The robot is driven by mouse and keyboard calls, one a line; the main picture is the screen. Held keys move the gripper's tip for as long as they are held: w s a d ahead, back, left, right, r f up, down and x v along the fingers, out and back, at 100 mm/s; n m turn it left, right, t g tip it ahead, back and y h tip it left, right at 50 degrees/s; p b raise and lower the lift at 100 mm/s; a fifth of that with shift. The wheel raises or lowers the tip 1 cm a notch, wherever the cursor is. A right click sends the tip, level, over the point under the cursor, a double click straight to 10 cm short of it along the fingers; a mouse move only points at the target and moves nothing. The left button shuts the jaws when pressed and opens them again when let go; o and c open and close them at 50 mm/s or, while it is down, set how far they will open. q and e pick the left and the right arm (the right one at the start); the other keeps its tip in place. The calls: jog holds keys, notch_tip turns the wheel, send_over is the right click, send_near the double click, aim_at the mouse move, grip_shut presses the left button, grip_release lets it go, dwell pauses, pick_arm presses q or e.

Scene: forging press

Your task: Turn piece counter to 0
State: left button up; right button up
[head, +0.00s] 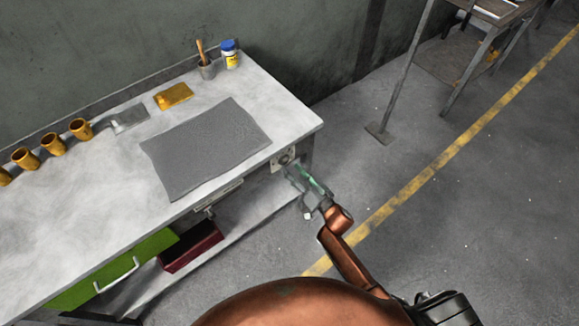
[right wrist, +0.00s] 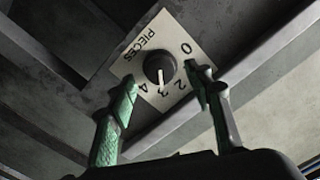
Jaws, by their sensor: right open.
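The piece counter (right wrist: 158,60) is a dark round knob on a pale plate marked PIECES, with 0, 2, 3 and 4 legible. Its white pointer line points at about the 3. The 1 is hidden behind a finger. In the head view the plate (head: 281,161) sits on the workbench's right front corner. My right gripper (head: 304,178) is in front of it, and its green-padded fingers (right wrist: 161,78) are open. One fingertip shows on each side of the knob in the right wrist view, apart from it. My left gripper is not in view.
The workbench (head: 90,205) carries a grey mat (head: 205,145), several yellow cups (head: 80,128) and a bottle (head: 230,54). Below are a green drawer (head: 125,270) and a dark red box (head: 192,250) on a lower shelf. The floor to the right is clear up to another table (head: 455,60).

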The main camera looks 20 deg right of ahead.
aim_at(285, 161)
jog(key=shift+x, duration=1.3)
jog(key=shift+c, duration=0.6)
jog(key=c, duration=0.9)
jog(key=shift+d, duration=0.2)
jog(key=shift+c, duration=0.7)
jog(key=shift+a, duration=0.1)
